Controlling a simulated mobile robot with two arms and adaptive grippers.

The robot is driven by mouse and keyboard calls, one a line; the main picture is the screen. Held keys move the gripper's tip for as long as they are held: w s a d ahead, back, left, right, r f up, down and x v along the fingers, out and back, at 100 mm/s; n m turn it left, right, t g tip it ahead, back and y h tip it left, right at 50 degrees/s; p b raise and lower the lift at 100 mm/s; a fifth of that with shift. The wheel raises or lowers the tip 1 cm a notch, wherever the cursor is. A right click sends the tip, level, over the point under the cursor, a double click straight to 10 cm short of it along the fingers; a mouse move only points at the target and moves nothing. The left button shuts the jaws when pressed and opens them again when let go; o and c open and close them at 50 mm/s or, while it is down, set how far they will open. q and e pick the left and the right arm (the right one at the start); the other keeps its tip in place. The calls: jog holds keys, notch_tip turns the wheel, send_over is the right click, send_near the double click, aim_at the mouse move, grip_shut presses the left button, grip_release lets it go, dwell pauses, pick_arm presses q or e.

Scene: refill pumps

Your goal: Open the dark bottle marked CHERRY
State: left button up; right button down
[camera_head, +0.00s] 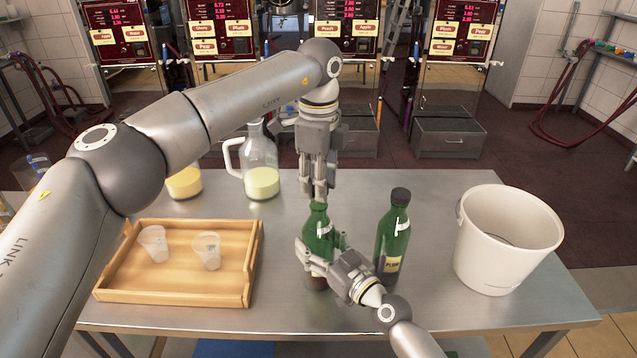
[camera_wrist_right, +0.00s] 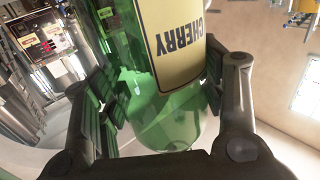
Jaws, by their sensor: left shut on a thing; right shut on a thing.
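The green CHERRY bottle (camera_head: 318,226) stands upright at the middle of the table. Its cream label reading CHERRY (camera_wrist_right: 178,48) shows upside down in the right wrist view. My right gripper (camera_head: 322,256) is shut around the bottle's body, with a finger on each side. My left gripper (camera_head: 318,190) points straight down over the bottle and is shut at its top. The cap is hidden by the left fingers, so I cannot tell whether it is still seated on the neck.
A second green bottle (camera_head: 393,235) with a dark cap and a yellow label stands just right. A white bucket (camera_head: 505,245) is at the table's right. A wooden tray (camera_head: 175,298) with two clear cups is at the left. A glass jug (camera_head: 260,165) stands behind.

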pick_arm(q)
jog(key=shift+r, duration=0.1)
jog(key=shift+r, duration=1.95)
pick_arm(e)
jog(key=shift+c, duration=1.3)
grip_release()
jog(key=shift+s, duration=0.1)
